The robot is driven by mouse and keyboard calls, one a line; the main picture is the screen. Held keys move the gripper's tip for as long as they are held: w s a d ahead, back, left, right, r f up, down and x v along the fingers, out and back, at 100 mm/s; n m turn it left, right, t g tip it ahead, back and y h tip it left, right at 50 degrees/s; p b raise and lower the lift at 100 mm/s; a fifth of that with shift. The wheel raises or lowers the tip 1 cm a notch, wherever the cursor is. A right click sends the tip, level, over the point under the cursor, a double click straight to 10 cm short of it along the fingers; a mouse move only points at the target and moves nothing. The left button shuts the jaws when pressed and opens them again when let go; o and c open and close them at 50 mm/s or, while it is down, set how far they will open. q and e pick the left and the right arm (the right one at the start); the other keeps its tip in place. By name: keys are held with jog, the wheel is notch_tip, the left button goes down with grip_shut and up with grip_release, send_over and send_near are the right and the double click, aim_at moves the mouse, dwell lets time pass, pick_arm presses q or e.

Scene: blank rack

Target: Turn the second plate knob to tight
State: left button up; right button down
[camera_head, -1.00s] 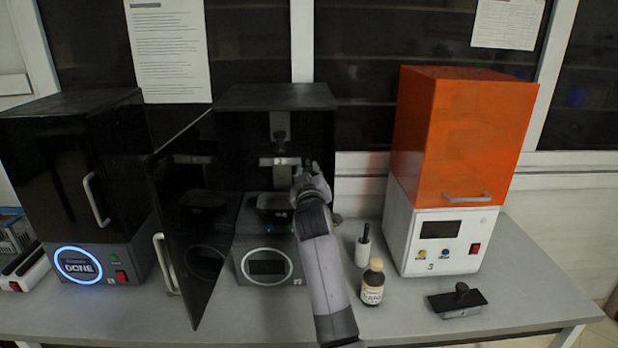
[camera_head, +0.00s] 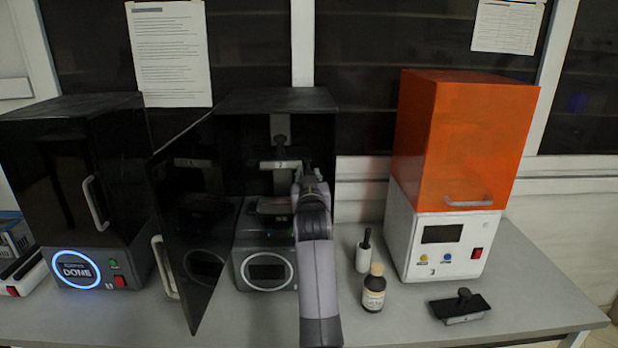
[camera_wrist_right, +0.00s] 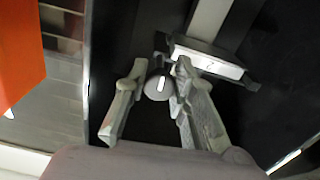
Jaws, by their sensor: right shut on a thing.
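The second machine (camera_head: 240,262) stands in the middle with its dark door (camera_head: 180,245) swung open to the left. Inside it, a light crossbar marked 2 (camera_head: 281,164) hangs on the back column, and it also shows in the wrist view (camera_wrist_right: 208,64). My right gripper (camera_head: 309,178) reaches in at the crossbar's right end. In the wrist view, my right gripper (camera_wrist_right: 153,88) has a finger on each side of a round dark knob (camera_wrist_right: 158,87) with a white line, and is shut on it. The knob is hidden in the head view. My left gripper is out of view.
A closed black machine (camera_head: 70,170) showing DONE stands left. An orange-hooded machine (camera_head: 465,140) stands right. A white cylinder with a dark stem (camera_head: 363,255), a brown bottle (camera_head: 374,288) and a black plate with a knob (camera_head: 459,306) stand on the grey table (camera_head: 535,285) to the right.

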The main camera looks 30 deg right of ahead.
aim_at(309, 170)
jog(key=shift+f, duration=0.25)
jog(key=c, duration=1.4)
grip_release()
jog(key=shift+r, duration=0.15)
jog(key=shift+o, duration=0.2)
jog(key=shift+r, duration=0.1)
notch_tip(309, 170, up, 10)
jog(key=shift+f, duration=0.1)
